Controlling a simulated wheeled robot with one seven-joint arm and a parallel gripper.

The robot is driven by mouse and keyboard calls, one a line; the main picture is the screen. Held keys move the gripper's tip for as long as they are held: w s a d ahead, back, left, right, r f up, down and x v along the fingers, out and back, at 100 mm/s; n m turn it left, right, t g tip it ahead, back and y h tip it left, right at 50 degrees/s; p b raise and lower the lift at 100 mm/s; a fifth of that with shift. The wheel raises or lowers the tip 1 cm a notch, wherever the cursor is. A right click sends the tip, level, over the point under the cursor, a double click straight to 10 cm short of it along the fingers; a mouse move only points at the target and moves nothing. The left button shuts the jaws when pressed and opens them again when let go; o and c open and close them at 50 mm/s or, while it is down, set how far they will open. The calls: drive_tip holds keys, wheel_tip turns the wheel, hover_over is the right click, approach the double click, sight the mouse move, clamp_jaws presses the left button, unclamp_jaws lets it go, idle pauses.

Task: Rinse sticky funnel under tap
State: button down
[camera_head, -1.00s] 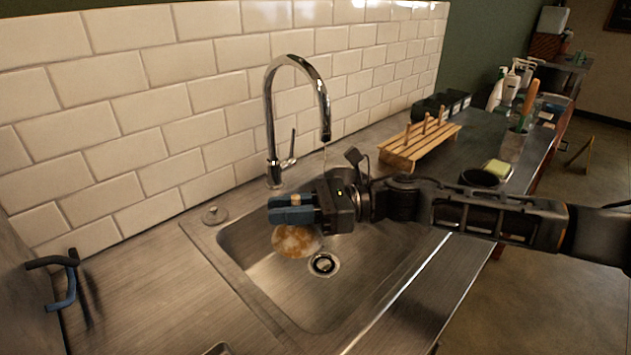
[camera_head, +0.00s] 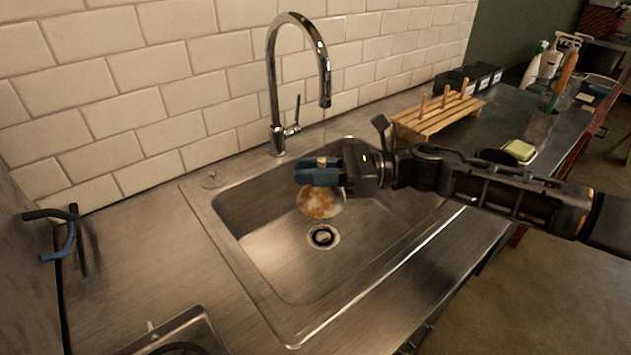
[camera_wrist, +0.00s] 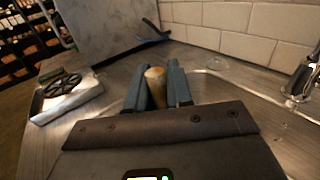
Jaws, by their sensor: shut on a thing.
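The funnel (camera_head: 320,203) is whitish with brown, sticky-looking patches. It hangs wide end down over the sink basin (camera_head: 262,262), above the drain (camera_head: 323,237). My gripper (camera_head: 318,172) is shut on its tan stem, which shows between the fingers in the wrist view (camera_wrist: 156,86). The chrome tap (camera_head: 273,95) arches over the basin from behind. A thin trickle falls from its spout toward my gripper. The funnel is below the spout, but I cannot tell whether the water hits it.
A wooden peg rack (camera_head: 440,117) stands right of the tap. A green-yellow sponge (camera_head: 520,150) and bottles (camera_head: 548,62) are farther right. A blue-black hook (camera_head: 65,235) is at the left. The counter left of the sink is mostly clear.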

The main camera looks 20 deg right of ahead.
drive_tip(key=w+d+f+b, duration=0.1)
drive_tip(key=w+f+b, duration=0.1)
drive_tip(key=w+b, duration=0.7)
drive_tip(key=shift+d, duration=0.25)
idle(0.4)
drive_tip(key=shift+w+r, duration=0.1)
drive_tip(key=shift+d, duration=0.15)
idle(0.4)
drive_tip(key=shift+d+b, duration=0.45)
drive_tip(key=shift+b, duration=0.15)
